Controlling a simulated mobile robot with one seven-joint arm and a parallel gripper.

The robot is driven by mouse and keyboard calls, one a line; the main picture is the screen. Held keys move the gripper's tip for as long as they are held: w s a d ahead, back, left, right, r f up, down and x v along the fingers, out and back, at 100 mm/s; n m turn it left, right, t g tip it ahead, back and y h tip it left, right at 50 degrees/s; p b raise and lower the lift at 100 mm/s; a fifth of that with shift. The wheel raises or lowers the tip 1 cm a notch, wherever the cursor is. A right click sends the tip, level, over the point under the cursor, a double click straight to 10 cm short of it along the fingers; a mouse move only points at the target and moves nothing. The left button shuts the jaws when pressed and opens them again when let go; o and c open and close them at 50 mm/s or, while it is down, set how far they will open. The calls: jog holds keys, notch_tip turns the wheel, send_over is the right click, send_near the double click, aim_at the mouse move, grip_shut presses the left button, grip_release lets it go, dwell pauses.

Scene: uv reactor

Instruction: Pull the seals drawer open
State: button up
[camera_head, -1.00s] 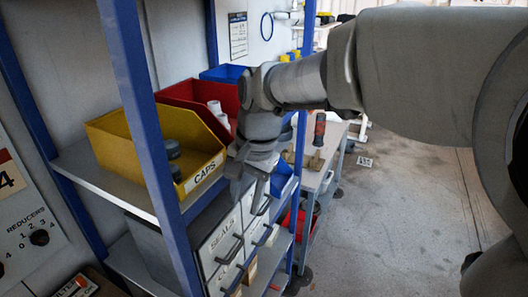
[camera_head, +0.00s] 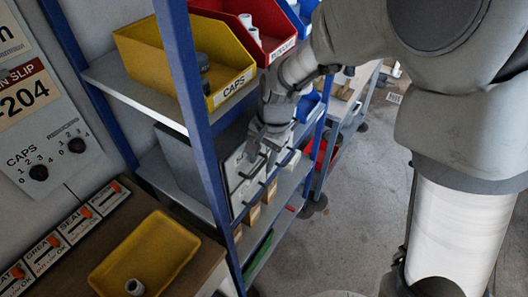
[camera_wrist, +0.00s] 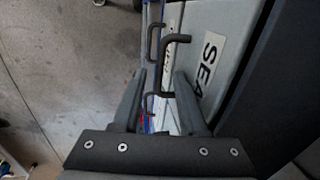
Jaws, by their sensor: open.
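The grey drawer cabinet (camera_head: 183,158) sits on the middle shelf of the blue-framed rack. In the wrist view the seals drawer (camera_wrist: 210,25) shows its pale front and a label of which "SEA" can be read. Its dark bar handle (camera_wrist: 172,62) stands out from the front, just ahead of my fingertips. My gripper (camera_wrist: 158,88) is open, with the handle's near end in line with the gap between the fingers. I cannot tell whether they touch. In the head view my gripper (camera_head: 266,150) is at the drawer fronts and hides part of them. The drawer looks closed.
A yellow caps bin (camera_head: 165,65) and a red bin (camera_head: 225,30) stand on the shelf above. A blue rack post (camera_head: 195,110) rises left of my gripper. A yellow tray (camera_head: 145,255) lies on the bench at lower left. The floor (camera_head: 350,215) to the right is clear.

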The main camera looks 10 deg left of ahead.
jog(key=shift+c, duration=0.3)
grip_shut()
dwell(1.1)
